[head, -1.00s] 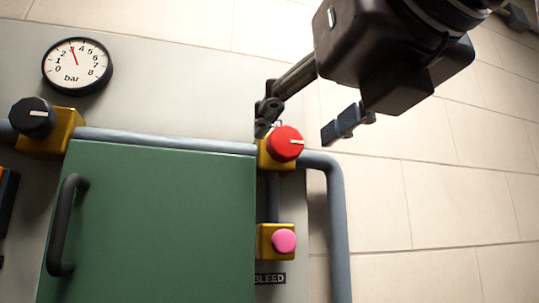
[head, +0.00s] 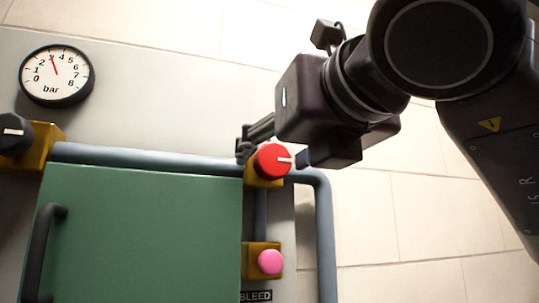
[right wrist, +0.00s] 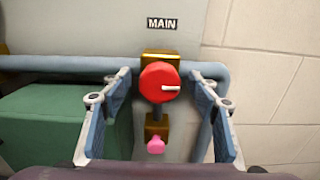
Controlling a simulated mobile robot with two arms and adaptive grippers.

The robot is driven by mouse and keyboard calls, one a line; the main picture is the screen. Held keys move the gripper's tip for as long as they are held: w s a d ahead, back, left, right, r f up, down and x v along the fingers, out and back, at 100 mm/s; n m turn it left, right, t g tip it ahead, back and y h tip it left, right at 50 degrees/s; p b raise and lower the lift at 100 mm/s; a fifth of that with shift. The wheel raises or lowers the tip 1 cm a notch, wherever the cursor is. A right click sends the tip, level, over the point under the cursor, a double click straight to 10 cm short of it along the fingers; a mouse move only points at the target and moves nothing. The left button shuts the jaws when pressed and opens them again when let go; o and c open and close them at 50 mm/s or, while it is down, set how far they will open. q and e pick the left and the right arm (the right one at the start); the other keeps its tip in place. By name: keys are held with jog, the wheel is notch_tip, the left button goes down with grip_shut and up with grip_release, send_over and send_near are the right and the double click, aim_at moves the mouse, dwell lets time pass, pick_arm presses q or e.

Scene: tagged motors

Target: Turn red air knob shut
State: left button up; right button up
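The red knob (head: 272,160) sits on a yellow valve block on the grey pipe, at the top right corner of the green door. Its white mark points right, along the pipe; the knob also shows in the right wrist view (right wrist: 159,83), under a MAIN label (right wrist: 162,23). My right gripper (head: 274,152) is open, with one finger to the left of the knob and one to the right. In the right wrist view the knob lies between the spread fingers, with gaps on both sides. My left gripper is out of view.
A pink button (head: 270,262) on a yellow block is below the red knob, by a BLEED label (head: 256,296). The green door (head: 140,235) has a dark handle. A bar gauge (head: 56,75) reads about 3. A black knob (head: 13,134) is at the left.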

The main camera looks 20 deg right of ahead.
jog(key=shift+w, duration=0.1)
jog(key=c, duration=0.8)
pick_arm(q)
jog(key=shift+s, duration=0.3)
pick_arm(e)
jog(key=c, duration=0.3)
